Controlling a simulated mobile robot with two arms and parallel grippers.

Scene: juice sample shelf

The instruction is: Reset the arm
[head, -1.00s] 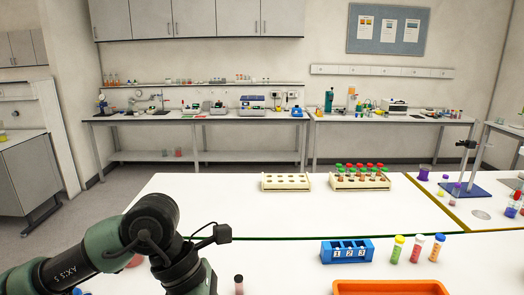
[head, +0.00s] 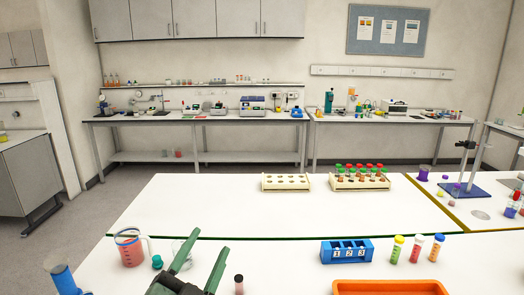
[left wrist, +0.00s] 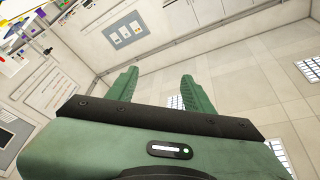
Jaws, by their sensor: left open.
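My left gripper (head: 199,268) shows at the bottom of the head view, low over the near table. Its two green fingers are spread apart with nothing between them. The left wrist view also shows the open fingers (left wrist: 156,88), with only the room's walls and ceiling or floor panels beyond them. The rest of my left arm is mostly out of the head view. My right gripper is in neither view.
A beaker of red liquid (head: 132,252) and a blue cylinder (head: 62,277) stand left of the gripper. A dark-capped vial (head: 239,284) is close on its right. Further right are a blue numbered rack (head: 347,258), several colored tubes and an orange tray (head: 390,287). Two cream racks stand behind.

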